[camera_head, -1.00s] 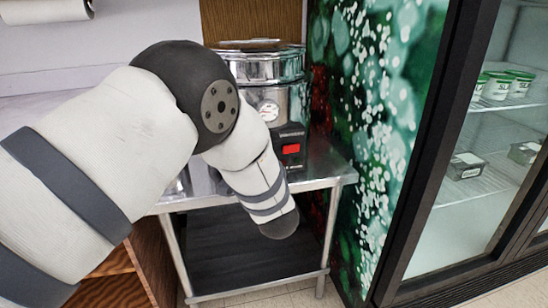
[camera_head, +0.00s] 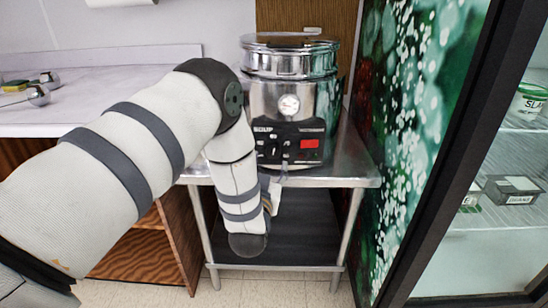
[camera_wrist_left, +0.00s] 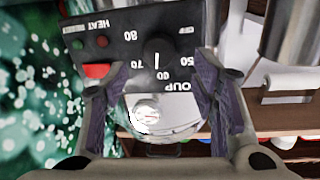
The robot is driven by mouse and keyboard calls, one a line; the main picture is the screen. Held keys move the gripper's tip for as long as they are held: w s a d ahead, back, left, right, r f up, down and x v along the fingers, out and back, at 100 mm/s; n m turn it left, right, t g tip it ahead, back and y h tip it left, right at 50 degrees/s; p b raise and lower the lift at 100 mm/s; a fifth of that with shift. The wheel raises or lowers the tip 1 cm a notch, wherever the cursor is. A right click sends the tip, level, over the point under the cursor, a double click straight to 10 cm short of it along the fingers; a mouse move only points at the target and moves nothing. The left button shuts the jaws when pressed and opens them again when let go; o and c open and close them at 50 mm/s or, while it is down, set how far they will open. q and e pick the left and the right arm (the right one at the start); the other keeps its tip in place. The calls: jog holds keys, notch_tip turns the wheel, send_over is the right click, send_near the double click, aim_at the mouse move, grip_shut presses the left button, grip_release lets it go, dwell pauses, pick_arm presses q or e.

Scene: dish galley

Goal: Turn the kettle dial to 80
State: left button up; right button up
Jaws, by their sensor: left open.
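The kettle (camera_head: 320,95) is a shiny steel soup warmer on a metal stand. Its black front panel (camera_head: 309,157) carries a red switch (camera_head: 309,144). In the left wrist view the panel appears upside down. The black dial (camera_wrist_left: 157,46) shows there with a white pointer line directed near the 60 mark; the 80 mark (camera_wrist_left: 130,36) is to its left. My left gripper (camera_wrist_left: 158,72) is open, its two fingers spread on either side of the dial. I cannot tell whether they touch it. In the head view my arm partly hides the gripper. My right gripper is not in view.
A round temperature gauge (camera_head: 289,105) sits on the kettle's front. The steel stand (camera_head: 345,172) has a dark lower shelf (camera_head: 300,228). A green patterned wall panel (camera_head: 400,150) is close on the right, beside a glass-door fridge (camera_head: 450,170). A pale counter (camera_head: 110,100) is at left.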

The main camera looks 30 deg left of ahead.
pick_arm(q)
jog(key=x, duration=0.4)
jog(key=shift+w+a, duration=0.1)
jog(key=shift+w, duration=0.3)
jog(key=c, duration=1.2)
jog(key=shift+o, duration=0.2)
jog(key=shift+r+n, duration=0.15)
jog(key=shift+n, duration=0.55)
jog(key=shift+f+n, duration=0.2)
jog(key=shift+n, duration=0.1)
jog(key=o, duration=1.2)
jog(key=shift+c, duration=0.2)
send_near(272, 154)
jog(key=v, duration=0.3)
jog(key=shift+s+d, duration=0.2)
jog(key=shift+s, duration=0.05)
